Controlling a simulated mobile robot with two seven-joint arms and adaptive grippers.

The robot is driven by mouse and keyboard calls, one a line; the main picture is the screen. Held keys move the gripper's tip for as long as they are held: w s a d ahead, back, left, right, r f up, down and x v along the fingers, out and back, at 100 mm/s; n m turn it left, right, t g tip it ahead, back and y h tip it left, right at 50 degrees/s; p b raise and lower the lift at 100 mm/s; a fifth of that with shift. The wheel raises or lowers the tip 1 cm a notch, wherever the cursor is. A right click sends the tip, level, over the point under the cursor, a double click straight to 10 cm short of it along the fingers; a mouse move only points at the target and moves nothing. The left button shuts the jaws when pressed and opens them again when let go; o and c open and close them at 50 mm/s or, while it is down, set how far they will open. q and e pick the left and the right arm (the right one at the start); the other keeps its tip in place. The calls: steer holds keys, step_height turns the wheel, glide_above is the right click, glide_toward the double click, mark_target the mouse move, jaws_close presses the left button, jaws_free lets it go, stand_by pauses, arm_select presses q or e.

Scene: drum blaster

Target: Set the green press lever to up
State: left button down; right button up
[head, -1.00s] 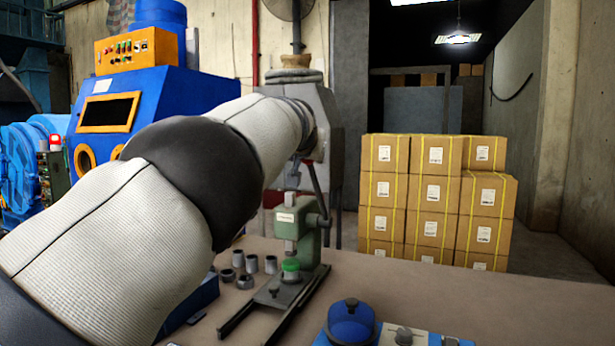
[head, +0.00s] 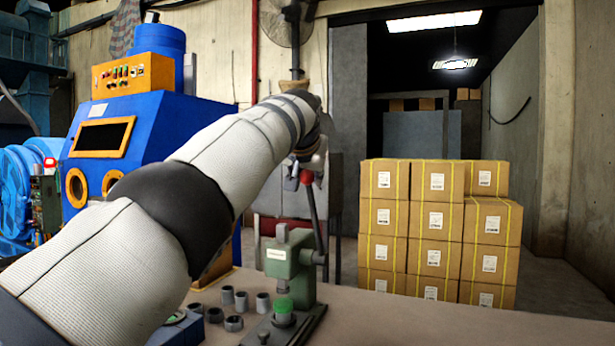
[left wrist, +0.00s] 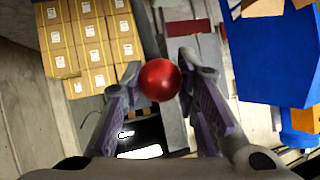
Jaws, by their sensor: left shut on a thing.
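The green press (head: 302,260) stands on the table below my left arm. Its dark lever (head: 314,215) rises steeply from the right side of the press head and leans slightly left at the top. The lever ends in a red knob (head: 306,177). My left gripper (head: 309,163) is at this upper end, partly hidden by my own arm. In the left wrist view the red knob (left wrist: 160,79) sits between the fingers of my left gripper (left wrist: 160,70), which is shut on it. My right gripper is not in view.
A blue cabinet machine (head: 140,145) stands behind at left, stacked cartons (head: 435,225) behind at right. The table (head: 430,316) right of the press looks clear.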

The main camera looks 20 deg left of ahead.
arm_select(q)
steer(key=shift+r, duration=0.1)
steer(key=c, duration=1.3)
jaws_free()
steer(key=shift+w, duration=0.1)
steer(key=shift+c, duration=0.2)
steer(key=shift+o, duration=0.6)
steer(key=shift+w, duration=0.15)
steer(key=shift+s+d+r, duration=0.1)
steer(key=shift+s+r, duration=0.2)
steer(key=shift+s, duration=0.2)
steer(key=v, duration=0.6)
steer(key=shift+s, duration=0.2)
steer(key=shift+f, duration=0.1)
